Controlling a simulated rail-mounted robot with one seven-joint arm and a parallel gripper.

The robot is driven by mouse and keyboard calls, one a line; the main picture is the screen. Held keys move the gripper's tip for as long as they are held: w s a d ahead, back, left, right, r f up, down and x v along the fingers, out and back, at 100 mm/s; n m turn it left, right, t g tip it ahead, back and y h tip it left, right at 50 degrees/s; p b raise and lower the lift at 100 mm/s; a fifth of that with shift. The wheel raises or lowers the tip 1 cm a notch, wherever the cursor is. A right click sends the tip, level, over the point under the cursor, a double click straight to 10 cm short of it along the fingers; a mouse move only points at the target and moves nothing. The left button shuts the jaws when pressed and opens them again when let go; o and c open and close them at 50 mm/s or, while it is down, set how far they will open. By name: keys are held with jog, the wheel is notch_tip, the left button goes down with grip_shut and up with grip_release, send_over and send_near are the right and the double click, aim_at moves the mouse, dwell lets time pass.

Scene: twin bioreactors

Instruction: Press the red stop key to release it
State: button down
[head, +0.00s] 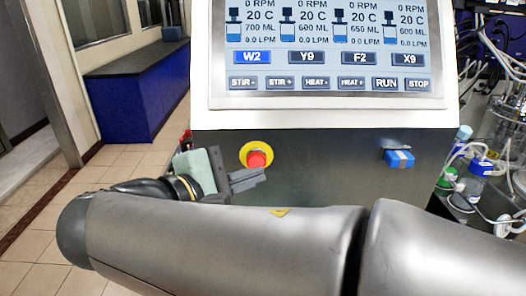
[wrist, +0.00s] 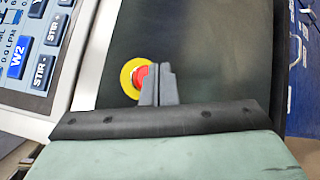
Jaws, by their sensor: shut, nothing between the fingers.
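The red stop key (head: 257,159) is a round red button on a yellow ring (head: 245,148), set in the dark front panel below the screen. It also shows in the wrist view (wrist: 140,77), partly hidden behind my fingers. My gripper (head: 262,175) is shut and empty, its fingertips just below and in front of the red key in the head view. In the wrist view my gripper's fingers (wrist: 160,72) overlap the right part of the key. I cannot tell whether they touch it.
A control screen (head: 325,50) with several reactor readings and keys, including STOP, sits above the panel. A blue item (head: 399,158) sticks out of the panel at right. Bottles and tubing (head: 472,180) stand at the far right. A blue bench (head: 135,100) is at left.

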jog(key=s, duration=0.6)
jog(key=shift+d, duration=0.3)
jog(key=shift+f, duration=0.1)
jog(key=d+f+m+g+y, duration=0.4)
jog(key=d+f+m+g, duration=0.2)
jog(key=d+f, duration=0.3)
jog(key=s+d+f+m+g+y, duration=0.1)
jog(key=d+f+m+g+y, duration=0.4)
jog(key=f, duration=1.2)
jog(key=d+m, duration=0.4)
jog(key=shift+s+d+f+g, duration=0.15)
jog(key=shift+s+d+g, duration=0.15)
jog(key=shift+g, duration=0.1)
